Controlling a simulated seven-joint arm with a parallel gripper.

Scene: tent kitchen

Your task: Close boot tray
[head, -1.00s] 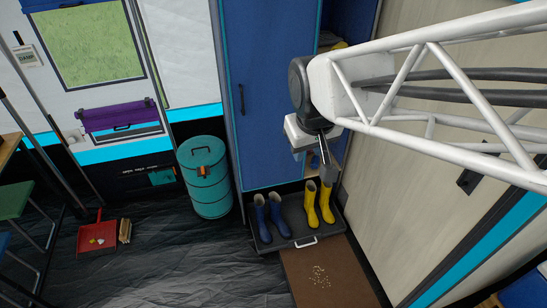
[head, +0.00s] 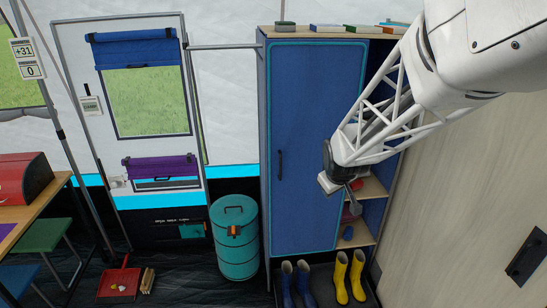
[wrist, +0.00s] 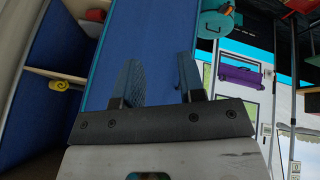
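The boot tray (head: 321,288) is a dark tray at the foot of the blue cabinet, at the bottom edge of the head view. A pair of blue boots (head: 295,285) and a pair of yellow boots (head: 349,277) stand upright on it. The picture edge cuts off the tray's front and handle. My gripper (head: 352,201) is well above the tray, in front of the cabinet's open shelves, apart from the tray. The wrist view shows its two fingers (wrist: 158,72) spread with nothing between them. The tray cannot be made out in the wrist view.
The blue cabinet door (head: 304,150) is shut, left of the open shelves (head: 368,190). A pale wall (head: 460,200) stands close on the right. A teal canister (head: 235,240) stands left of the cabinet. A red dustpan (head: 119,282) lies on the floor at left.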

